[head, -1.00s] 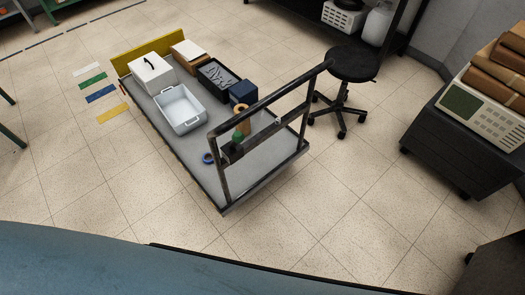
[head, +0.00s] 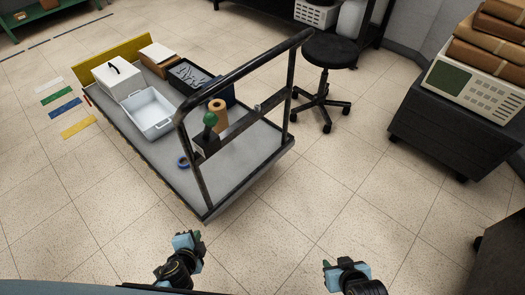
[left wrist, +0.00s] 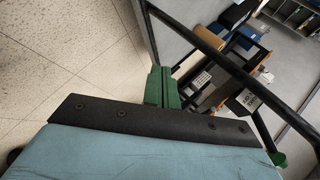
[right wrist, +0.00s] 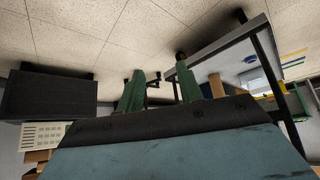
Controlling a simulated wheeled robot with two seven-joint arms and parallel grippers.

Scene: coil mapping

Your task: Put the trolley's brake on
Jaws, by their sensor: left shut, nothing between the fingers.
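The trolley (head: 240,158) stands ahead of me with its black handle frame (head: 183,150) on the near side. On the frame's crossbar sits a dark brake box with a lever that ends in a green knob (head: 210,119); the lever points up. A label (left wrist: 245,99) with unreadable text shows on the box in the left wrist view. My left gripper (head: 191,237) is shut and empty, in front of the trolley's near corner and apart from it. My right gripper (head: 340,265) is open and empty, further right over bare floor; its fingers (right wrist: 160,90) stand apart.
The deck carries a white bin (head: 150,112), a white box (head: 118,75), a black tray (head: 192,75), an orange-brown roll (head: 218,112) and a blue ring (head: 183,162). A black stool (head: 328,52) stands close right of the trolley. A dark cabinet (head: 455,125) stands further right. Floor before me is clear.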

